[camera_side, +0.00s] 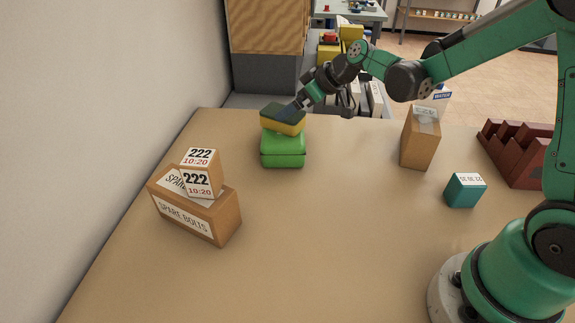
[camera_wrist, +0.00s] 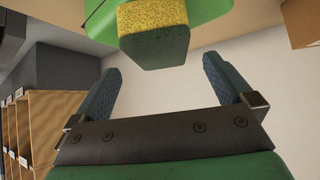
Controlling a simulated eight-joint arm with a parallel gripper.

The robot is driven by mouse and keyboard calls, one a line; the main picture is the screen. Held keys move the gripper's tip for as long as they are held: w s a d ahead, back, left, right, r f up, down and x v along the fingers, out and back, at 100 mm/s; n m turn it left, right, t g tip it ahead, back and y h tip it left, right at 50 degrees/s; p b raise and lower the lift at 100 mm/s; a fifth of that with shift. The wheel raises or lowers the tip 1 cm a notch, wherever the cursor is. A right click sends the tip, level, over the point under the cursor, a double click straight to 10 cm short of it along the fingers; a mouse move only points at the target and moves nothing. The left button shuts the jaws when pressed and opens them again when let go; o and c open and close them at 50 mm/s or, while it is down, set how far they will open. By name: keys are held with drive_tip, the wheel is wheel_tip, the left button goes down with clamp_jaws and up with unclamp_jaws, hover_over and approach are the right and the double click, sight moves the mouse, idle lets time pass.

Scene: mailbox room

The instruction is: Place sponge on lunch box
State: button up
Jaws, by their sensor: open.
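The sponge (camera_side: 283,124), yellow with a dark top layer, rests on the green lunch box (camera_side: 283,150) near the far left of the table. My gripper (camera_side: 293,109) is at the sponge's upper right in the side view. In the wrist view, the fingers of my gripper (camera_wrist: 162,66) are spread apart. The sponge (camera_wrist: 153,40) shows at the top, just beyond and between the fingertips. Parts of the lunch box (camera_wrist: 207,10) show on either side of it. The side view does not show clearly whether a finger touches the sponge.
A spare bolts box (camera_side: 215,222) with a smaller box (camera_side: 202,175) on top stands at left. A tall cardboard box (camera_side: 420,142), a teal box (camera_side: 465,190) and a brown-red rack (camera_side: 515,153) stand at right. The middle of the table (camera_side: 330,220) is clear.

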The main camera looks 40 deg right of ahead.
drive_tip(key=v, duration=0.7)
drive_tip(key=s+a+f+m+g+h, duration=0.1)
drive_tip(key=s+a+m+h, duration=0.2)
drive_tip(key=s, duration=1)
drive_tip(key=shift+a+m, duration=0.6)
drive_tip(key=shift+m, duration=0.2)
